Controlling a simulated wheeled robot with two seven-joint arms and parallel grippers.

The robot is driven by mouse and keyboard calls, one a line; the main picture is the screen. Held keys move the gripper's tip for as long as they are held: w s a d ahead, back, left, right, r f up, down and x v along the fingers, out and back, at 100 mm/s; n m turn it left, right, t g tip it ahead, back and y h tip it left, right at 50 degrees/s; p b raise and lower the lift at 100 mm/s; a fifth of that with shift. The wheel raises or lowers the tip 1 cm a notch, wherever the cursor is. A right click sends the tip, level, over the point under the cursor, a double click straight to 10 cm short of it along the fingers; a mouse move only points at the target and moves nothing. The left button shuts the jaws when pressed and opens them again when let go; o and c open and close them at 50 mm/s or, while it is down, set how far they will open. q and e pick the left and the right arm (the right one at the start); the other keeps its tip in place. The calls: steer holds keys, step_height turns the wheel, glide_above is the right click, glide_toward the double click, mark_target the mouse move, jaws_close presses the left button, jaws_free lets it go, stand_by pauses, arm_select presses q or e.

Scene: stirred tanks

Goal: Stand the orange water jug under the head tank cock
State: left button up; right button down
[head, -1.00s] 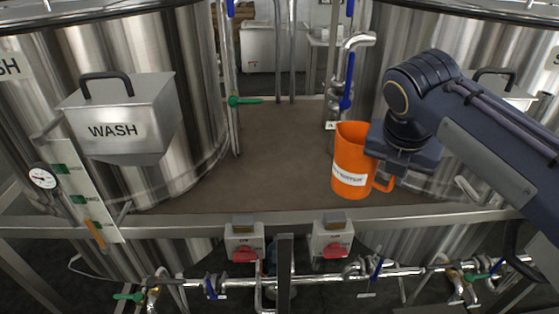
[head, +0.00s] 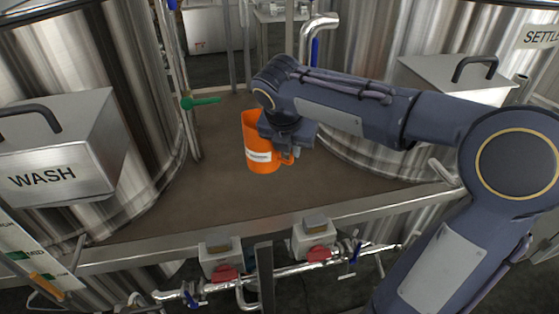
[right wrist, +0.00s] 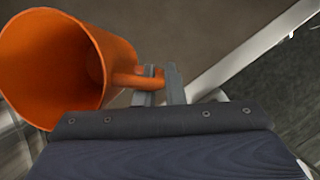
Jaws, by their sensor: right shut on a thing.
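The orange water jug (head: 259,150) hangs nearly upright over the brown deck between the tanks. A white label shows on its side. My right gripper (head: 289,152) is shut on the jug's handle, on the jug's right side. In the right wrist view the jug (right wrist: 50,75) is at the left with its mouth open, and the fingers (right wrist: 160,82) close around the handle. A bent steel pipe (head: 312,27) with a blue lever stands behind and right of the jug. A green-handled valve (head: 203,102) is to its left. I cannot tell which is the head tank cock. My left gripper is out of view.
The wash box (head: 60,160) and its tank stand at the left, the settling tank's box (head: 455,80) at the right. Red switches (head: 226,272) and piping sit below the deck's front rail (head: 350,208). The brown deck (head: 205,195) is clear left of the jug.

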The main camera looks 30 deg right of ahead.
mark_target(283, 160)
steer(key=shift+w+a+f, duration=0.25)
steer(key=shift+w+f, duration=0.25)
steer(key=shift+f, duration=0.15)
steer(key=shift+w+a+f, duration=0.2)
steer(key=shift+w+f, duration=0.25)
steer(key=shift+f, duration=0.15)
steer(key=shift+w+a+f, duration=0.1)
steer(key=shift+w+f, duration=0.05)
steer(key=shift+f, duration=0.85)
steer(key=shift+w+a+f, duration=0.1)
steer(key=shift+w+f, duration=0.05)
steer(key=shift+f, duration=0.85)
steer(key=c, duration=1.5)
jaws_free()
steer(key=shift+f, duration=0.15)
